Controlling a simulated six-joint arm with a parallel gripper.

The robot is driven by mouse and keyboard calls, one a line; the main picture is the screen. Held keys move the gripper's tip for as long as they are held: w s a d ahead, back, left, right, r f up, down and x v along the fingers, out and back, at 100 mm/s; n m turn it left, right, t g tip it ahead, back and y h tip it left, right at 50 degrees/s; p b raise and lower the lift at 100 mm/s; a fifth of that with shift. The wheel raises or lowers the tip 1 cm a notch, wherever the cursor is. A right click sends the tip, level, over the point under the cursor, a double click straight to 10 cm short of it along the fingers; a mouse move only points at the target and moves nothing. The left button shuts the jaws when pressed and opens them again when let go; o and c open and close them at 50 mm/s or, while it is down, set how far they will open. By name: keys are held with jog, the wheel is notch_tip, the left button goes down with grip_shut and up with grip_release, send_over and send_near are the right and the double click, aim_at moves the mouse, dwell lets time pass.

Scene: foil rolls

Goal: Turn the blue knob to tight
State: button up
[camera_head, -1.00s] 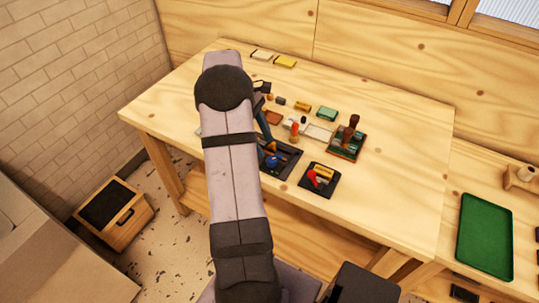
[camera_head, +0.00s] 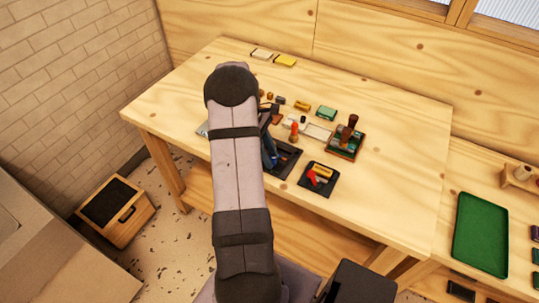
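A dark tray (camera_head: 290,163) lies near the front edge of the wooden workbench, just right of my arm. My gripper (camera_head: 269,157) reaches down at the tray's left part, mostly behind my arm. Its fingertips are too small and covered to show whether they are open or shut. I cannot make out the blue knob clearly; the gripper and arm cover the spot at the tray's left. Contact between gripper and knob cannot be told.
Right of the tray is a black base (camera_head: 318,180) with a red and a yellow part. An upright orange-red piece (camera_head: 294,131) stands behind it. Dark-handled stamps stand in a holder (camera_head: 345,142). A green box (camera_head: 326,113) lies farther back. The bench's right side is clear.

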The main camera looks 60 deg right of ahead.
jog(key=shift+c, duration=1.3)
jog(key=m, duration=0.2)
jog(key=m+y, duration=0.1)
jog(key=m, duration=0.1)
jog(key=shift+d+y, duration=0.2)
jog(key=shift+y, duration=0.1)
jog(key=m+t+y, duration=0.1)
jog(key=m, duration=0.2)
jog(key=m+y, duration=0.1)
jog(key=m, duration=0.2)
jog(key=shift+s+d+m+t, duration=0.1)
jog(key=shift+d+m+t, duration=0.1)
jog(key=shift+m+t, duration=0.2)
jog(key=m+t, duration=0.1)
jog(key=m, duration=0.1)
jog(key=m+y, duration=0.1)
jog(key=m, duration=0.2)
jog(key=shift+s+t, duration=0.15)
jog(key=shift+t, duration=0.25)
jog(key=m+t, duration=0.1)
jog(key=m, duration=0.2)
jog(key=m+t, duration=0.1)
jog(key=m, duration=0.2)
jog(key=shift+s+d, duration=0.1)
jog(key=shift+s, duration=0.1)
jog(key=o, duration=1)
